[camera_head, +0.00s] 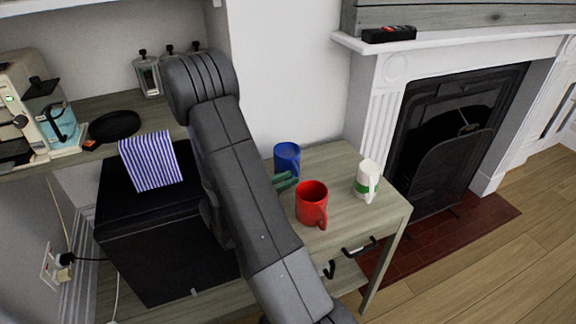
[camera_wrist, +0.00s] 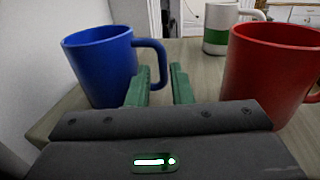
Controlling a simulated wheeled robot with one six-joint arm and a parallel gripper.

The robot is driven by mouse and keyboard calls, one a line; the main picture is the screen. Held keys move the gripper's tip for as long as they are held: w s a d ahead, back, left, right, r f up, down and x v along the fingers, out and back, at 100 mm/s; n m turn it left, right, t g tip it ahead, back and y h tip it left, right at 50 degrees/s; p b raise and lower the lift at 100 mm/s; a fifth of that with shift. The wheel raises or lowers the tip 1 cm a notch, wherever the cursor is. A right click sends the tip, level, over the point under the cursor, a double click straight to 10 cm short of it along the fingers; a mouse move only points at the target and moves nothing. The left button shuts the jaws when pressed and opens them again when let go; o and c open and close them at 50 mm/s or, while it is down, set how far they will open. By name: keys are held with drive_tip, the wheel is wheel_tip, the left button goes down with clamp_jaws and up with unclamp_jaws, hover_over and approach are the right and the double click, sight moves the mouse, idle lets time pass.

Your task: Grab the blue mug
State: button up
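The blue mug (camera_head: 287,158) stands upright on the small wooden table, near the wall. In the wrist view the blue mug (camera_wrist: 100,66) is at the left, its handle pointing right toward my fingers. My gripper (camera_head: 286,181) is low over the table, mostly hidden behind my arm in the head view. In the wrist view my gripper (camera_wrist: 159,82) has two green fingers apart with an empty gap between them. The left finger is close to the blue mug's handle; I cannot tell whether they touch.
A red mug (camera_head: 311,203) stands close at the right of my fingers. A white mug with a green band (camera_head: 367,181) stands farther right on the table (camera_head: 345,215). A fireplace (camera_head: 450,140) is at the right.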

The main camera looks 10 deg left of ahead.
drive_tip(key=shift+x, duration=2.85)
drive_tip(key=shift+s+d, duration=0.1)
drive_tip(key=shift+c, duration=0.2)
clamp_jaws()
